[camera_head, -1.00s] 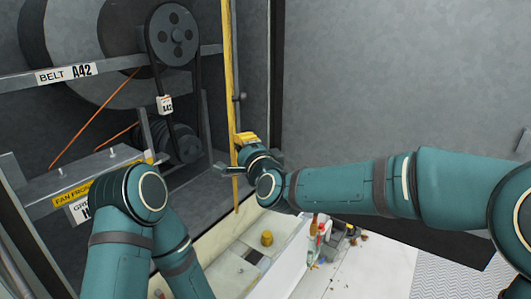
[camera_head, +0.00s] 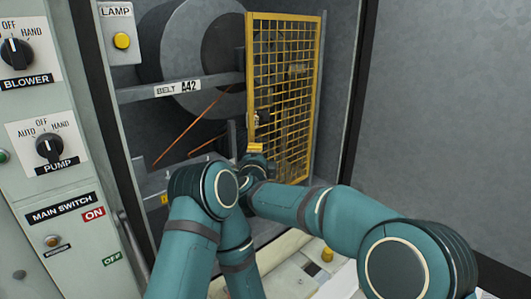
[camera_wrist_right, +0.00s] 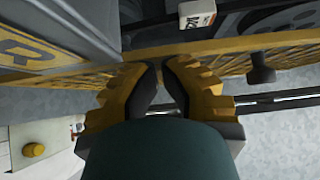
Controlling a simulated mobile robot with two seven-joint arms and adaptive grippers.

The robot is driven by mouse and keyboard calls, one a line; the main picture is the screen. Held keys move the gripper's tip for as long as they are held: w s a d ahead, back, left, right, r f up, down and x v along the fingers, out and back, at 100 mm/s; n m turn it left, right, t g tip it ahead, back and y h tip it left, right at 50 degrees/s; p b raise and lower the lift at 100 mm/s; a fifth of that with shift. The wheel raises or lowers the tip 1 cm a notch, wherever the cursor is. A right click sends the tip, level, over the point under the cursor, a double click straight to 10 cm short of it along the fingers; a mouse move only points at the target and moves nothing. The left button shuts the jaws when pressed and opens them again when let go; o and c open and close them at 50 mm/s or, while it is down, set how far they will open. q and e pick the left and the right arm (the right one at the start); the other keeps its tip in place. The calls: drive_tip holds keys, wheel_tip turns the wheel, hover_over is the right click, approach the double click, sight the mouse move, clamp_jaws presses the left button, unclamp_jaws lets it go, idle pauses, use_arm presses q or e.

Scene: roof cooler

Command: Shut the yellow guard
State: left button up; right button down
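The yellow guard (camera_head: 286,100) is a framed mesh panel at the right side of the dark belt compartment. It stands swung out at an angle, with the fan and belt area to its left uncovered. My right gripper (camera_head: 255,150) is at the lower part of the guard's left edge. In the right wrist view, the right gripper's yellow-edged fingers (camera_wrist_right: 163,72) are close together, with their tips at the guard's yellow frame bar (camera_wrist_right: 215,45). I cannot tell if they touch it. My left arm is bent in front of the compartment; its gripper is not seen.
A control panel with a blower knob (camera_head: 17,53), a pump knob (camera_head: 49,147) and a main switch (camera_head: 52,241) stands at left. A lamp box (camera_head: 121,40) is above. The belt A42 rail (camera_head: 180,89) crosses the compartment. A yellow item (camera_head: 327,254) lies below.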

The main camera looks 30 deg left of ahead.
use_arm(q)
drive_tip(key=shift+w+a+r, duration=0.15)
drive_tip(key=shift+a+r, duration=0.1)
drive_tip(key=shift+r, duration=0.1)
use_arm(e)
drive_tip(key=shift+w+a+r, duration=0.1)
drive_tip(key=shift+a+r, duration=0.15)
drive_tip(key=shift+a, duration=0.4)
